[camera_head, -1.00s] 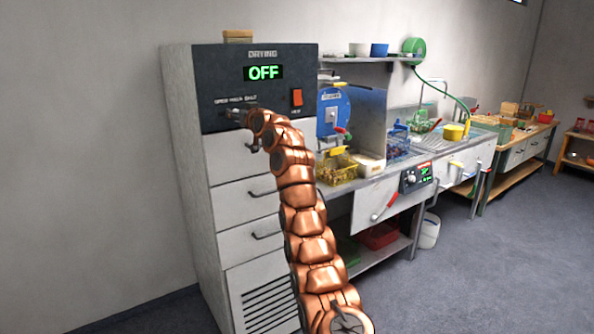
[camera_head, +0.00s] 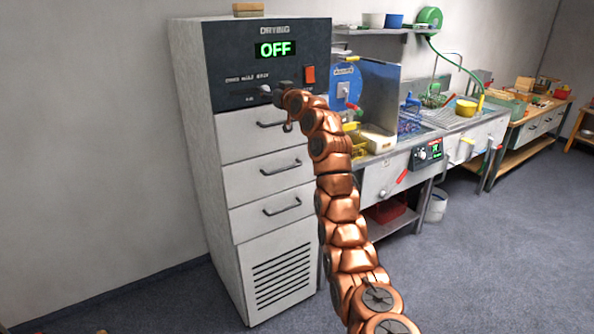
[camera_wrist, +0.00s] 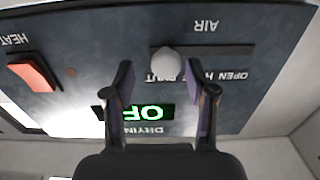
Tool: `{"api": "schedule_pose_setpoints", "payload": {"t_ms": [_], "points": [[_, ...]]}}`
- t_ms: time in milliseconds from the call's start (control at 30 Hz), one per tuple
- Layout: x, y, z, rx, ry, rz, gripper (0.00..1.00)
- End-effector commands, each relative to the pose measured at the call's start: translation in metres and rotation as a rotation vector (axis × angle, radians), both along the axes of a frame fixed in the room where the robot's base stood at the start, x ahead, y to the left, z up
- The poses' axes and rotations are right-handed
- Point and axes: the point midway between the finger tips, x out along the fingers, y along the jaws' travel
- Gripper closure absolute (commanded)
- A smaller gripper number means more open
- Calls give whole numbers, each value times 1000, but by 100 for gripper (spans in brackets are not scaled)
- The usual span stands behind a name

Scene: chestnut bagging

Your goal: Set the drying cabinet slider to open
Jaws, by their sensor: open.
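The drying cabinet (camera_head: 215,130) stands at the left, with a dark control panel (camera_head: 225,60) whose display (camera_head: 276,49) reads OFF in green. In the wrist view, the panel appears upside down. The pale round slider knob (camera_wrist: 166,63) sits at the SHUT end of its dark slot (camera_wrist: 225,60), with the OPEN label toward the picture's right. My gripper (camera_wrist: 157,76) is open, with its two fingers apart on either side of the knob's line. I see no clear contact. In the head view, my gripper (camera_head: 280,95) is at the panel and largely hides the slider.
An orange heat switch (camera_head: 309,75) is close by on the panel, right of my gripper. Drawers with bar handles (camera_head: 281,169) are below. A steel bench (camera_head: 378,180) with a blue machine stands at the right. The floor in front is clear.

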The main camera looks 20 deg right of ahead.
Motion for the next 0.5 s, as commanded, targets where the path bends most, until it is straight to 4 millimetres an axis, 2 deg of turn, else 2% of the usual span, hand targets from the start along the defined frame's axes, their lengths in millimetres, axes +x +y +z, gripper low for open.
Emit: {"api": "schedule_pose_setpoints", "payload": {"t_ms": [67, 200, 500], "points": [[-8, -4, -7, -2, -1, -2, 44], [-24, -8, -5, -1, -3, -2, 44], [-45, -14, -3, 0, -4, -1, 44]]}}
